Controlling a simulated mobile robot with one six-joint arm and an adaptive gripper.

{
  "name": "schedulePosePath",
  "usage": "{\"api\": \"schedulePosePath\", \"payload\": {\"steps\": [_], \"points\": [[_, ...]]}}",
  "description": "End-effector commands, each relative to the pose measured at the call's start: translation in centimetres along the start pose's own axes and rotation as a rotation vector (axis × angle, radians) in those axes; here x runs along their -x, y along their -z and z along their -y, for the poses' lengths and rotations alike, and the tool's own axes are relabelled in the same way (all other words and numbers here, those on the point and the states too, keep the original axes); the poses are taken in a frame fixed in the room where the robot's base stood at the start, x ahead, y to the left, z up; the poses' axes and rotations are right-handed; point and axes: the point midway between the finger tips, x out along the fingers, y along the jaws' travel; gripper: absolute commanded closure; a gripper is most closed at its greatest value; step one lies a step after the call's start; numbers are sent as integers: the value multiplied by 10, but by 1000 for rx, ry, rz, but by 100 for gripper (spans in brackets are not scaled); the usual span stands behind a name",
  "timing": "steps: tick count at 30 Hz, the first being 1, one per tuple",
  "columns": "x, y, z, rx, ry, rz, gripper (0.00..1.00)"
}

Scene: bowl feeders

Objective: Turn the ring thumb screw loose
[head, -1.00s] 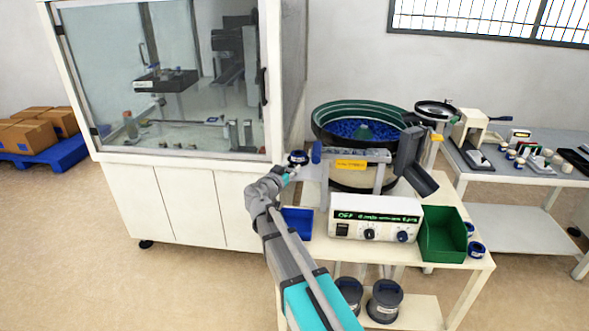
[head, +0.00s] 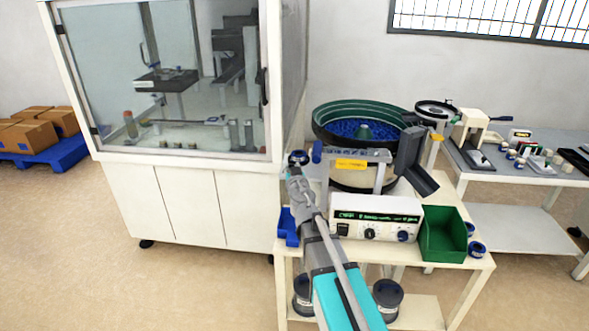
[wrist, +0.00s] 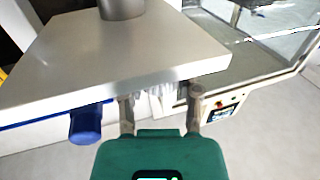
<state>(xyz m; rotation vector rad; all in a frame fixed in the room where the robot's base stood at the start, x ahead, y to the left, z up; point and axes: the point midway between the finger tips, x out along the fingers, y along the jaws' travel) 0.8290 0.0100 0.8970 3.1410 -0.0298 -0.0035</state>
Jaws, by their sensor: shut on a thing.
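My gripper (head: 294,173) is at the left edge of the feeder table, low in front of a small dark-and-blue round part (head: 299,157). In the wrist view my gripper (wrist: 161,108) has its two fingers at the edge of a white plate (wrist: 110,65), shut on a small pale, ridged piece (wrist: 158,97), which appears to be the ring thumb screw. Its shape is mostly hidden by the plate and fingers. A blue cylindrical knob (wrist: 86,123) sits left of the fingers, apart from them; it also shows in the head view (head: 316,152).
The bowl feeder (head: 362,130) stands behind the control box (head: 375,225). A green bin (head: 443,233) is to the right, and a blue bin (head: 288,228) is beside my arm. A glazed cabinet (head: 180,100) stands close on the left.

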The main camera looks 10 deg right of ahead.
Motion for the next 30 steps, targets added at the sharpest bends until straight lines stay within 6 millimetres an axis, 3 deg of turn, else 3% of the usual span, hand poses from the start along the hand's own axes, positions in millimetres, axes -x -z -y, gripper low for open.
{"api": "schedulePosePath", "payload": {"steps": [12,29,30], "points": [[0,1,-1,0,162,0,100],[0,1,-1,-1,190,0,100],[0,1,-1,-1,190,0,49]]}}
